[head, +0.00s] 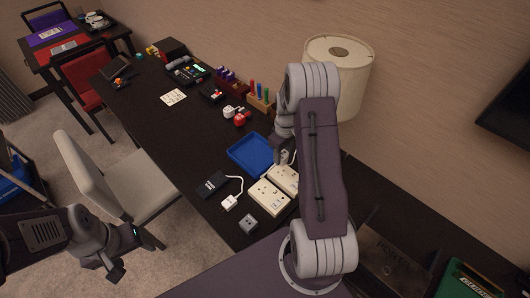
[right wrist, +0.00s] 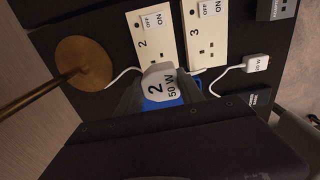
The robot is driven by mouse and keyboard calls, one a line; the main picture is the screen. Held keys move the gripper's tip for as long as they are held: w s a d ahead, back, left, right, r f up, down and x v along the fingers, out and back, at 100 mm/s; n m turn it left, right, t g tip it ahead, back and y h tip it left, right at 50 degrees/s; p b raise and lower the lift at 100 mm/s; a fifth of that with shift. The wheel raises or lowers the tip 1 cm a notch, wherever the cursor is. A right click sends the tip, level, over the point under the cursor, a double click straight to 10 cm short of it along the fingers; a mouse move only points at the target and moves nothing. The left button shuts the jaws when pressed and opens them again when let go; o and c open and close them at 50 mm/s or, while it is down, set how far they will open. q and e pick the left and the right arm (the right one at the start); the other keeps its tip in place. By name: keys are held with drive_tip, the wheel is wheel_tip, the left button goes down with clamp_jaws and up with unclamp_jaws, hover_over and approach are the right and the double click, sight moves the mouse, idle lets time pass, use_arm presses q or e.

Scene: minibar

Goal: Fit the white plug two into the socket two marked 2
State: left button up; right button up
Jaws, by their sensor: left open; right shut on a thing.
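The white plug two (right wrist: 157,84), marked "2" and "50 W", is held in my right gripper (right wrist: 160,95), which is shut on it. In the right wrist view it overlaps the lower end of the cream socket two (right wrist: 142,44), marked 2. I cannot tell its height above the socket, and its pins are hidden. In the head view, my right gripper (head: 283,158) is beside socket two (head: 289,174), at the blue tray's edge; the arm partly covers the socket. My left gripper (head: 116,266) is open and empty, left of the table over the floor.
Socket three (right wrist: 207,38) stands beside socket two. A blue tray (head: 247,153), a grey cube (head: 248,224) and a lamp (head: 338,75) are close by. The dark table (head: 185,150) has free room at front left.

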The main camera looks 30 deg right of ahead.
drive_tip(key=shift+s+d+r, duration=0.1)
drive_tip(key=shift+s+d, duration=0.05)
drive_tip(key=shift+d, duration=0.1)
drive_tip(key=shift+a, duration=0.1)
drive_tip(key=shift+r, duration=0.1)
wheel_tip(320, 180, down, 6)
drive_tip(key=b, duration=0.3)
drive_tip(key=shift+r, duration=0.25)
drive_tip(key=shift+f+b, duration=0.3)
drive_tip(key=shift+b, duration=0.1)
drive_tip(key=shift+r+p, duration=0.1)
drive_tip(key=shift+p, duration=0.4)
idle(0.7)
